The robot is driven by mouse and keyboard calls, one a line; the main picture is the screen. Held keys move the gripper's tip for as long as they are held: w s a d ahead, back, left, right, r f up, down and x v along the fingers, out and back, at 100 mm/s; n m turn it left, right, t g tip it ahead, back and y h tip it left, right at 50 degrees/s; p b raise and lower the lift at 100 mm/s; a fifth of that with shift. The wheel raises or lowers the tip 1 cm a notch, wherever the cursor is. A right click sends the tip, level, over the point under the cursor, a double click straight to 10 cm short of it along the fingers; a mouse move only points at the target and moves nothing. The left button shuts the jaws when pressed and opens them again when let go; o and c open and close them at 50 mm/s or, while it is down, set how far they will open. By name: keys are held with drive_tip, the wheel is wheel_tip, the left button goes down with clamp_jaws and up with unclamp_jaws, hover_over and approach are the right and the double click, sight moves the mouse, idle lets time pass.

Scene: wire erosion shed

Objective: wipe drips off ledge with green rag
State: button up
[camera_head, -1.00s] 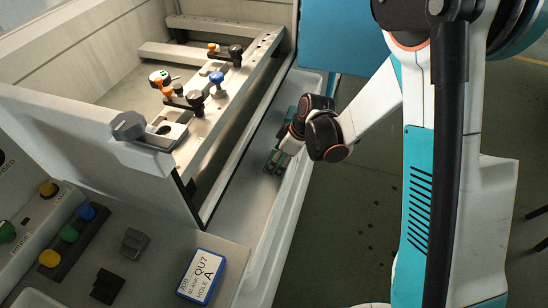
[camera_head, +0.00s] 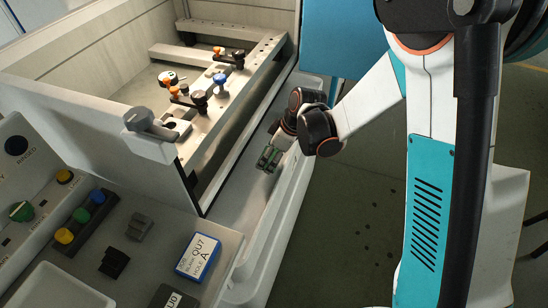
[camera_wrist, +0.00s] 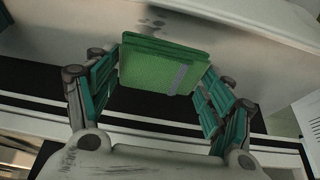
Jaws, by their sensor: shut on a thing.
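A folded green rag (camera_wrist: 158,70) with a grey strip is held between the two teal fingers in the wrist view. My gripper (camera_head: 268,159) is shut on it. In the head view my gripper is low over the pale ledge (camera_head: 236,197) along the machine's right side. The rag is hard to tell from the fingers there. In the wrist view small dark drips (camera_wrist: 156,23) mark a pale surface just beyond the rag. I cannot tell whether the rag touches the ledge.
The machine's work tank with a clamp rail (camera_head: 213,103) lies left of the ledge. A white job card (camera_head: 198,257), dark blocks and coloured buttons (camera_head: 82,217) sit at the front left. A blue panel (camera_head: 342,38) stands behind. Open floor lies to the right.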

drive_tip(key=shift+r+p, duration=0.7)
drive_tip(key=shift+r, duration=0.7)
